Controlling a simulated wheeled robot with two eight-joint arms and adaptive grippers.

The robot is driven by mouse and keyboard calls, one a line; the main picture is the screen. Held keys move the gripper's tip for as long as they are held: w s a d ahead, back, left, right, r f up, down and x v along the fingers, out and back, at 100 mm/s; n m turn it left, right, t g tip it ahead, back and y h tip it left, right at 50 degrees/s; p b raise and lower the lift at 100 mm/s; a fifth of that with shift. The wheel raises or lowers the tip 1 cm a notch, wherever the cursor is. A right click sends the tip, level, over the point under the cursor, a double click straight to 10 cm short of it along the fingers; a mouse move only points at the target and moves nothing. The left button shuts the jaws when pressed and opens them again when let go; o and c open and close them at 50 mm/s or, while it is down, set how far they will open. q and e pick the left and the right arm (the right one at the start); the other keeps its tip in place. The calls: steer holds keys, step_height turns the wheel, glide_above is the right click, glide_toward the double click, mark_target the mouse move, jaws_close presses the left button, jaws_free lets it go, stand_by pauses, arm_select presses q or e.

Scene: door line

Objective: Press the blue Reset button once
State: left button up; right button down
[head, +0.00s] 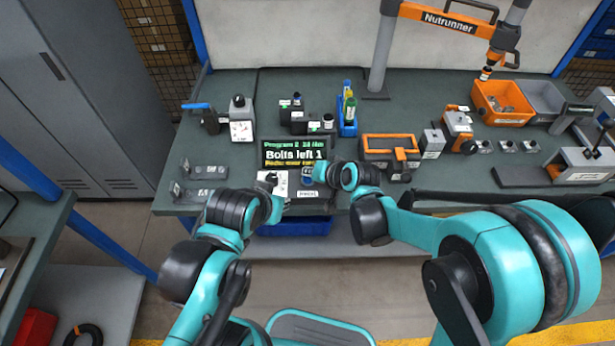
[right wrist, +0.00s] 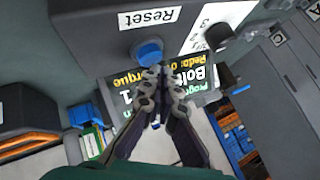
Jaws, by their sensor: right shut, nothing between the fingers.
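In the head view the button (head: 307,182) is partly hidden by my right gripper (head: 314,170). In the right wrist view my right gripper (right wrist: 153,75) is shut and empty, with its fingertips right at the button's edge. I cannot tell whether they touch it. My left arm reaches toward the bench's front edge at left, but I cannot make out its gripper's fingers.
A screen (head: 297,153) reading "Bolts left 1" stands behind the button. A white selector panel with a black knob (right wrist: 219,36) is beside the button. A blue tray (head: 295,227) hangs under the bench edge. An orange-framed box (head: 388,144) stands to the right.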

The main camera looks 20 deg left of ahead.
steer(key=shift+f+b, duration=0.45)
steer(key=shift+f, duration=0.05)
stand_by(0.3)
steer(key=shift+r, duration=0.15)
steer(key=shift+r+p, duration=0.7)
steer(key=shift+r, duration=0.1)
step_height(320, 180, up, 5)
steer(key=p, duration=0.4)
stand_by(0.4)
stand_by(0.5)
